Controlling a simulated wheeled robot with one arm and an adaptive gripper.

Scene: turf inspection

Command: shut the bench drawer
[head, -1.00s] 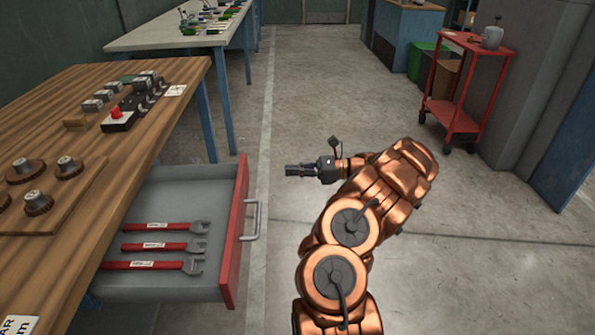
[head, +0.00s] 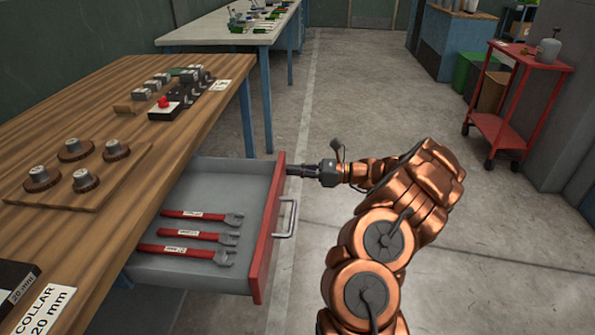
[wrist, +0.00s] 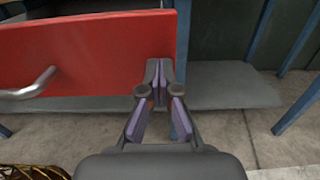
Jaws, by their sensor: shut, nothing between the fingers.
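The bench drawer (head: 214,176) stands open beneath the wooden bench top, with a grey tray and a red front (head: 268,235). Several red wrenches, at least 3, lie inside it. A silver handle (head: 291,218) sticks out from the front, and it also shows at the left in the wrist view (wrist: 28,88). My gripper (head: 290,170) is shut and empty at the far end of the red front. In the wrist view my fingertips (wrist: 159,66) overlap the right part of the red front; I cannot tell whether they touch it.
The wooden bench (head: 120,110) carries round collars on a board, grey blocks and a block with a red button. A white-topped table (head: 225,32) stands behind it. A red cart (head: 500,128) stands at right. The concrete floor between is clear.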

